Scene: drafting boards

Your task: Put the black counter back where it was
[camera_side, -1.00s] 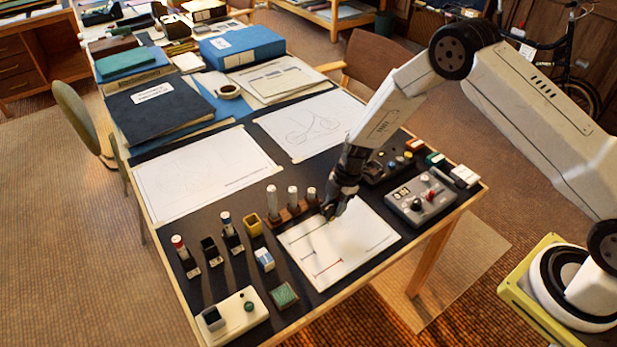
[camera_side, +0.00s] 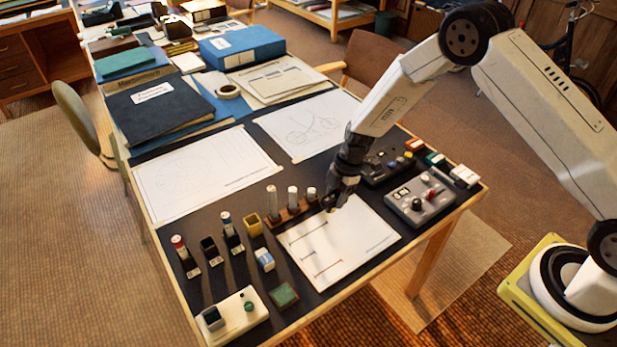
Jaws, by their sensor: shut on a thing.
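My gripper (camera_side: 332,206) points down over the far left edge of a white sheet (camera_side: 355,230). It is shut on a small dark thing at its tips, which I take to be the black counter. The counter is mostly hidden by the dark fingers, and its outline is too small to make out. The sheet carries several short ruled lines, dark ones and a red one. I cannot tell exactly how high the fingertips are above the sheet.
A wooden rack with white-capped tubes (camera_side: 292,199) stands just left of my gripper. A grey control box (camera_side: 420,202) lies to the right. A blue-and-white eraser (camera_side: 264,259), a green block (camera_side: 284,295) and a white stamp tray (camera_side: 235,322) are nearer the front left.

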